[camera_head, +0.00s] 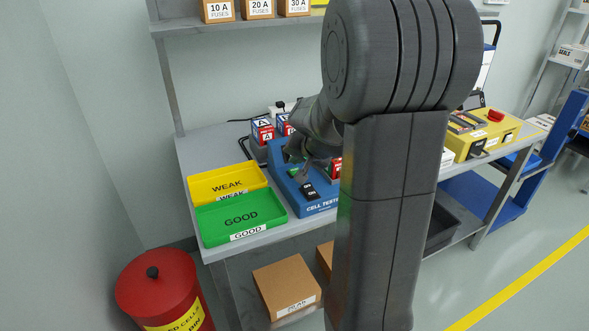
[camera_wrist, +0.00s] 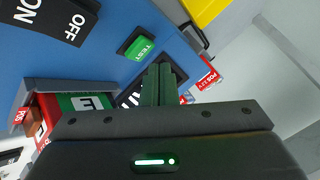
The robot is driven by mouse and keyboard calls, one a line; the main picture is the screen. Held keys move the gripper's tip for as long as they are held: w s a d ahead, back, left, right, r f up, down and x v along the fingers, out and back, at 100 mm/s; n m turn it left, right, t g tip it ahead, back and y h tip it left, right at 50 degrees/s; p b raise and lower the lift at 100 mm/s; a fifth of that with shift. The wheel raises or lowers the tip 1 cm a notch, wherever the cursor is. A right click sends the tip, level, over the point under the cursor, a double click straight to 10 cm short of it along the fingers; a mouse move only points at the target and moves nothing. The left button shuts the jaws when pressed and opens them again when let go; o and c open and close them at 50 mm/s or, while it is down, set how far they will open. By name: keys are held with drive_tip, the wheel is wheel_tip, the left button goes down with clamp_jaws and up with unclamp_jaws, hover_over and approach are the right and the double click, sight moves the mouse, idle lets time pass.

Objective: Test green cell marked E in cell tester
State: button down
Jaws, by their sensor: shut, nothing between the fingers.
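The blue cell tester (camera_head: 275,153) stands on the bench, partly hidden behind my arm. In the wrist view the tester (camera_wrist: 95,62) fills the upper left, with a black ON/OFF switch (camera_wrist: 62,18) and a green TEST button (camera_wrist: 138,46). The green cell marked E (camera_wrist: 88,102) lies at the tester's walled slot, its lower part hidden by my gripper body. My gripper (camera_wrist: 159,72) is shut and empty. Its fingertips are just below the TEST button in the picture, over a dark panel; contact cannot be told. The gripper (camera_head: 300,170) is over the tester in the head view.
A yellow WEAK tray (camera_head: 207,176) and a green GOOD tray (camera_head: 205,226) sit left of the tester. Red and blue boxes marked A (camera_head: 262,131) stand behind it. A red bin (camera_head: 150,283) stands on the floor. A yellow unit (camera_head: 510,130) is at right.

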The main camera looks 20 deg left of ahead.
drive_tip(key=shift+r+p, duration=1.6)
drive_tip(key=shift+r, duration=0.75)
drive_tip(key=shift+f, duration=0.1)
